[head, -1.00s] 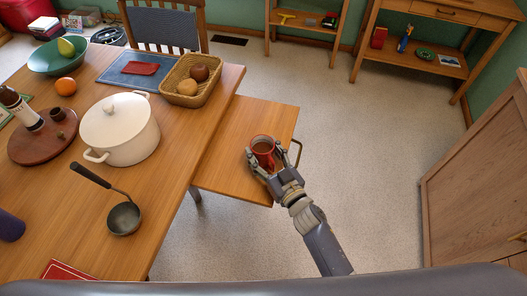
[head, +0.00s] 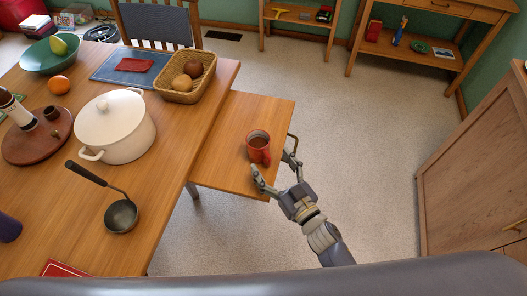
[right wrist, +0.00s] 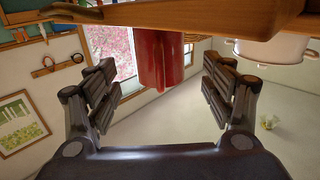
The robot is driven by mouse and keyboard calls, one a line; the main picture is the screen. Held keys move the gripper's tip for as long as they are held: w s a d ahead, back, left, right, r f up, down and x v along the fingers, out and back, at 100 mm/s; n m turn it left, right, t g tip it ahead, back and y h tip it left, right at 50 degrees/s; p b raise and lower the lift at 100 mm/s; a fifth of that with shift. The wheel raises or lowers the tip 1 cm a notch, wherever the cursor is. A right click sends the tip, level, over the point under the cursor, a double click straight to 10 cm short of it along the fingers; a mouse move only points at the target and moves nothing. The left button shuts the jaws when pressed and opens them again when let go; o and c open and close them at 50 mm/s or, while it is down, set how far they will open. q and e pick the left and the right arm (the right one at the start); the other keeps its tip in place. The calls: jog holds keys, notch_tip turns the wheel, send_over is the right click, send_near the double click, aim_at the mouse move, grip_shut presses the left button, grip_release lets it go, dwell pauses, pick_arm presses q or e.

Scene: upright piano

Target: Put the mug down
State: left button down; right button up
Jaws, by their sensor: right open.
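The red mug (head: 258,148), with dark brown liquid in it, stands upright on a lower wooden surface (head: 232,125) beside the big table. My right gripper (head: 275,167) is open just in front of the mug, on its near right side, with a finger to either side and the mug apparently clear of both. In the right wrist view, which looks upside down, the red mug (right wrist: 160,58) shows between and beyond the spread fingers of the right gripper (right wrist: 158,80). My left gripper is not in view.
The big table (head: 165,200) holds a white pot (head: 122,135), a ladle (head: 121,215), a wicker basket (head: 175,92) with round items, and a teal bowl (head: 48,55). A wooden cabinet (head: 480,160) stands at the right. The floor (head: 350,130) between is clear.

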jog(key=v, duration=0.5)
dwell(0.5)
